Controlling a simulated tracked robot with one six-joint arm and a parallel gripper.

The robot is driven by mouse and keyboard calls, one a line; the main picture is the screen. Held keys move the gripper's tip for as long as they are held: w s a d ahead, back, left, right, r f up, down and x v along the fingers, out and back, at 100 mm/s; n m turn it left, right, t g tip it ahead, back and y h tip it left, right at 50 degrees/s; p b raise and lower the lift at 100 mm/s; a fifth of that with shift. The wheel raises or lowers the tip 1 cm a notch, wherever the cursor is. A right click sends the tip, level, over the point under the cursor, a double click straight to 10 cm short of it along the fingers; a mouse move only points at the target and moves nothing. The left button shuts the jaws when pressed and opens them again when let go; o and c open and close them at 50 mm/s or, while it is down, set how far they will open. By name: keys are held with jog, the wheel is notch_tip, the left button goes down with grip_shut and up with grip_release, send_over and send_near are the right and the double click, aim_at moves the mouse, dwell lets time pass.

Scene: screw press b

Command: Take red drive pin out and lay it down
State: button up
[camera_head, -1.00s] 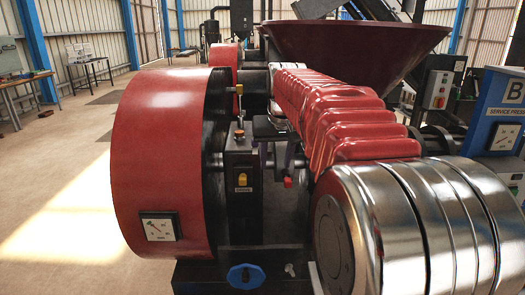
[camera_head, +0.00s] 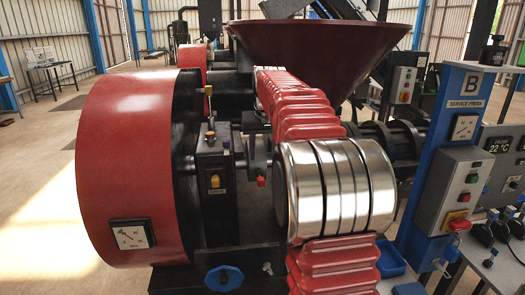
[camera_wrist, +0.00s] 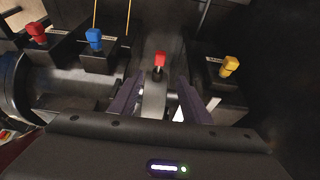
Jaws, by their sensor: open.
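In the wrist view, a small red-capped pin (camera_wrist: 160,60) stands upright on a dark part, ahead of and between my fingertips. My gripper (camera_wrist: 159,84) is open, its two dark fingers apart with nothing held between them. A second red cap (camera_wrist: 37,33) sits on a dark block at the upper left; which of the two is the drive pin I cannot tell for sure. In the head view, a small red piece (camera_head: 261,181) shows beside the dark machine block. My gripper cannot be made out clearly in the head view.
A blue cap (camera_wrist: 94,38) and a yellow cap (camera_wrist: 230,66) sit on dark blocks either side of the central pin. A large red drum (camera_head: 130,165) stands at left, a dark red hopper (camera_head: 325,45) behind. A blue control post (camera_head: 455,120) stands at right.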

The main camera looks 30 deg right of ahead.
aim_at(261, 179)
jog(key=x, duration=1.3)
jog(key=shift+c, duration=0.5)
grip_shut()
